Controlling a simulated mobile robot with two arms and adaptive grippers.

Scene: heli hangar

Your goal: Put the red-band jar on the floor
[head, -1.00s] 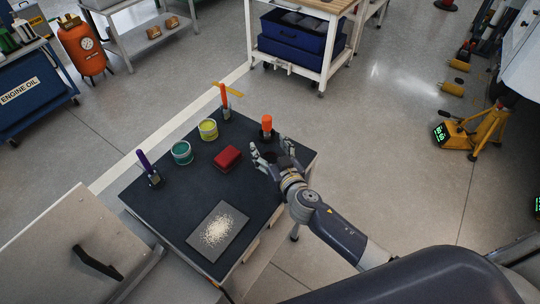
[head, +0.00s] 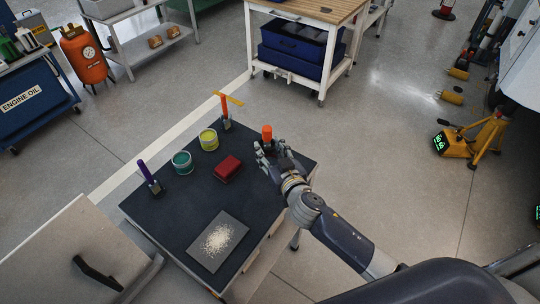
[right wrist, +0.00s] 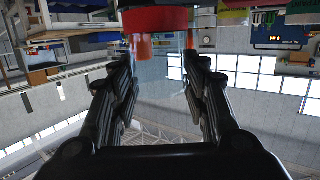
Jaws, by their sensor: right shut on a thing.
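The right wrist view shows a clear glass jar with a red band (right wrist: 155,20) between the two fingers of my right gripper (right wrist: 163,62). In the head view my right gripper (head: 269,150) is at the back right edge of the dark table, with its fingers closed together. The hand hides most of what it holds there. The grey concrete floor (head: 400,190) lies open to the right of the table. My left gripper is not in view.
A yellow jack (head: 485,135) stands at right.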

